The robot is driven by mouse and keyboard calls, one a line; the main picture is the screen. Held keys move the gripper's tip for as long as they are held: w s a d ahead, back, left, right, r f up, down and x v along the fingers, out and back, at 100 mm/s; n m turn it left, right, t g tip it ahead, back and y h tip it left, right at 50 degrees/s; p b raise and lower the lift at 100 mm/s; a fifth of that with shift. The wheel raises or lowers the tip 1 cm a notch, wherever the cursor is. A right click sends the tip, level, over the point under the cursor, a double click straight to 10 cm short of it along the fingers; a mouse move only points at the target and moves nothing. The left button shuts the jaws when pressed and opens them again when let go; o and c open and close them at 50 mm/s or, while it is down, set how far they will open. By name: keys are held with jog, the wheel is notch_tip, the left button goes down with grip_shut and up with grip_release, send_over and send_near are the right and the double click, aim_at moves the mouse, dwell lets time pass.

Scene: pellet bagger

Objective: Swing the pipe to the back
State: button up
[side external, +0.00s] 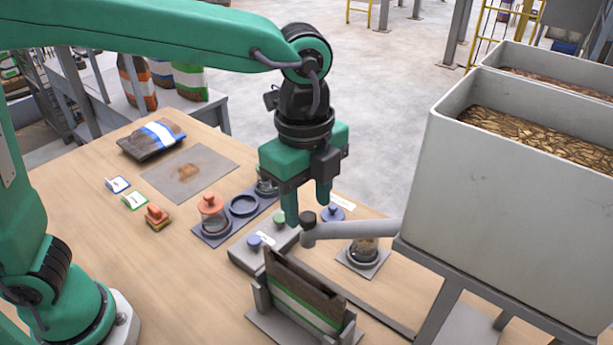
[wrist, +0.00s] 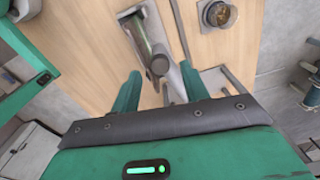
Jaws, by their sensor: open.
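The grey pipe (side external: 355,230) runs left from the hopper (side external: 480,190), and its dark-capped end lies over the area behind the open bag (side external: 305,290). My gripper (side external: 307,208) is open, with its fingers pointing down at the capped end. In the wrist view the pipe's knob (wrist: 158,66) shows just ahead of the gap between my fingertips (wrist: 162,74). I cannot tell whether either finger touches the pipe. The bag, brown with green and white bands, stands upright in a grey holder.
A grey button box (side external: 262,247) sits close to the left of the pipe end. A glass jar (side external: 363,250) stands under the pipe. Lidded jar (side external: 212,213), orange stamp (side external: 157,217) and filled bag (side external: 152,140) lie further left. The front left tabletop is clear.

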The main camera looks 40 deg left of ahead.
jog(key=shift+f, duration=1.1)
jog(key=shift+c, duration=0.3)
grip_shut()
jog(key=shift+s+d, duration=0.1)
jog(key=shift+s+d+n, duration=0.4)
jog(key=shift+s+n, duration=0.1)
jog(key=shift+s, duration=0.15)
jog(key=shift+s+d+n, duration=0.35)
jog(key=shift+s+n, duration=0.15)
jog(key=shift+s, duration=0.2)
jog(key=shift+s+d+n, duration=0.4)
jog(key=shift+s+n, duration=0.1)
jog(key=shift+s, duration=0.15)
jog(key=shift+o, duration=0.3)
grip_release()
